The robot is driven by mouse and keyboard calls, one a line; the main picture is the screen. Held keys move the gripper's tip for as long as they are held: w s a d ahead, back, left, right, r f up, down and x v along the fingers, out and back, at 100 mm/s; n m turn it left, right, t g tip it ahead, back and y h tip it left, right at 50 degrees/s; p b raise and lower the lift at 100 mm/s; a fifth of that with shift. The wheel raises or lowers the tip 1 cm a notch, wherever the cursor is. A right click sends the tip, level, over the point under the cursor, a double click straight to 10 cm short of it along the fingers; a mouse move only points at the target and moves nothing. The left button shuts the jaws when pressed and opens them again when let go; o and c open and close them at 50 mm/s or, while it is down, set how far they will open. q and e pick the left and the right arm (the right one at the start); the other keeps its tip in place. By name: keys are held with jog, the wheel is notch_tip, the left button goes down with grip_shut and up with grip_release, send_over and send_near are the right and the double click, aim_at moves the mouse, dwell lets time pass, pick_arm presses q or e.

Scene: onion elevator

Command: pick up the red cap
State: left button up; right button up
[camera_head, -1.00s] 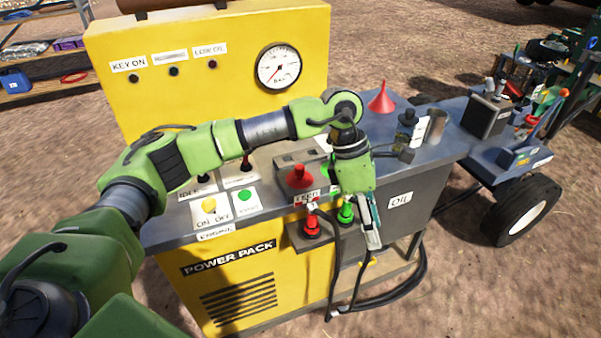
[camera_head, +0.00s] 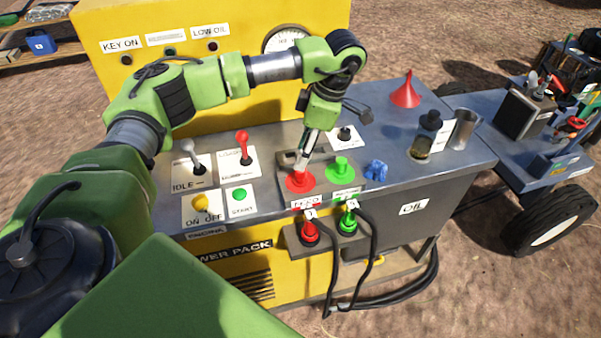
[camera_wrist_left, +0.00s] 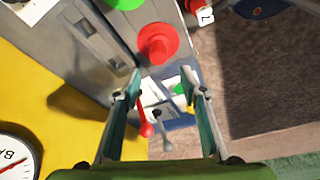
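The red cap (camera_head: 300,182) is a round disc with a raised knob, seated on a grey block on top of the power pack. It also shows in the left wrist view (camera_wrist_left: 158,43), beyond the fingertips. My left gripper (camera_head: 302,163) points down just above the red cap and hides part of its knob. In the left wrist view the left gripper (camera_wrist_left: 163,90) has its fingers spread with nothing between them. I cannot tell whether a finger touches the cap. My right gripper is not in view.
A similar green cap (camera_head: 341,168) sits right of the red one, with a blue knob (camera_head: 376,170) beyond. Upright levers (camera_head: 243,148) stand to the left. Red and green hose fittings (camera_head: 310,233) are below the front edge. A red funnel (camera_head: 406,92) stands behind right.

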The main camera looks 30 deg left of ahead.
aim_at(301, 177)
pick_arm(q)
jog(key=shift+w+a+f, duration=0.15)
jog(key=shift+w+f, duration=0.05)
jog(key=shift+f, duration=0.75)
jog(key=shift+s+f+p, duration=0.1)
jog(key=shift+f+p, duration=0.45)
jog(key=shift+f, duration=0.1)
jog(key=p+x, duration=0.1)
jog(key=x, duration=0.2)
jog(key=shift+f, duration=0.55)
jog(key=c, duration=1)
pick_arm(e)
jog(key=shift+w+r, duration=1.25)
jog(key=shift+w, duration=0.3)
